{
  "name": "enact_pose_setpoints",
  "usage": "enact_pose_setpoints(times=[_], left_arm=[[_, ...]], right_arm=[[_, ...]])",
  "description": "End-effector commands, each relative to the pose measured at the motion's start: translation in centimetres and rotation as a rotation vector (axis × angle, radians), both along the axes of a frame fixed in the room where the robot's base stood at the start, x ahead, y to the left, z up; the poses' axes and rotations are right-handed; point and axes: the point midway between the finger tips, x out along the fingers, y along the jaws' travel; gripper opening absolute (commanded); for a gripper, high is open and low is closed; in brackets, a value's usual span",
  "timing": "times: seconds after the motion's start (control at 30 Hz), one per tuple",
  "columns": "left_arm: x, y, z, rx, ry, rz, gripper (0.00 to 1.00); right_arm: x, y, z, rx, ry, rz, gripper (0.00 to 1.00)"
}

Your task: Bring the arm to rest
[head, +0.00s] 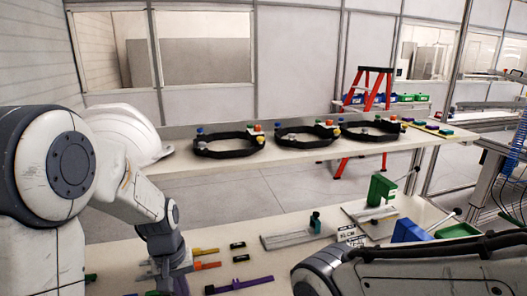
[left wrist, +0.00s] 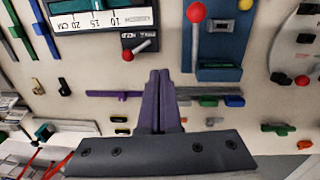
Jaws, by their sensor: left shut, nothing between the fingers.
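My left arm comes in from the left in the head view, bent downward over the near table. My left gripper (head: 172,280) hangs low at the bottom of that view, partly cut off by the frame edge. In the left wrist view its two purple fingers (left wrist: 159,76) are pressed together with nothing between them. They point over the table top and its small parts. My right arm crosses the lower right of the head view. Its gripper is not in view.
The rear shelf holds a white helmet shell (head: 125,135) and three black rings (head: 228,151). A red ladder (head: 374,92) stands behind.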

Motion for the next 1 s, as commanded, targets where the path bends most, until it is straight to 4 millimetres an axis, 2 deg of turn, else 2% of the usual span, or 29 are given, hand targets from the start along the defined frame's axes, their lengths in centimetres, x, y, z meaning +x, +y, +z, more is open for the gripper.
enact_pose_setpoints(times=[0.03,0.3,0.47,0.57,0.7,0.8,0.9,1.0], left_arm=[[-1.3,0.0,0.4,0.021,-0.043,-0.055,0.00],[-6.5,0.0,1.1,0.116,-0.235,-0.323,0.00],[-8.4,-4.7,2.6,0.082,-0.208,-0.481,0.00],[-10.4,-7.5,3.6,0.059,-0.183,-0.586,0.00],[-14.1,-11.0,5.1,0.027,-0.141,-0.748,0.00],[-16.9,-12.6,6.0,0.009,-0.109,-0.855,0.00],[-18.9,-13.4,6.6,-0.002,-0.085,-0.925,0.00],[-19.8,-13.6,6.9,-0.006,-0.072,-0.958,0.00]], right_arm=[[0.0,0.0,0.0,0.000,0.000,0.000,0.50],[0.0,0.0,0.0,0.000,0.000,0.000,0.50],[0.0,0.0,0.0,0.000,0.000,0.000,0.50],[0.0,0.0,0.0,0.000,0.000,0.000,0.50],[0.0,0.0,0.0,0.000,0.000,0.000,0.50],[0.0,0.0,0.0,0.000,0.000,0.000,0.50],[0.0,0.0,0.0,0.000,0.000,0.000,0.50],[0.0,0.0,0.0,0.000,0.000,0.000,0.50]])
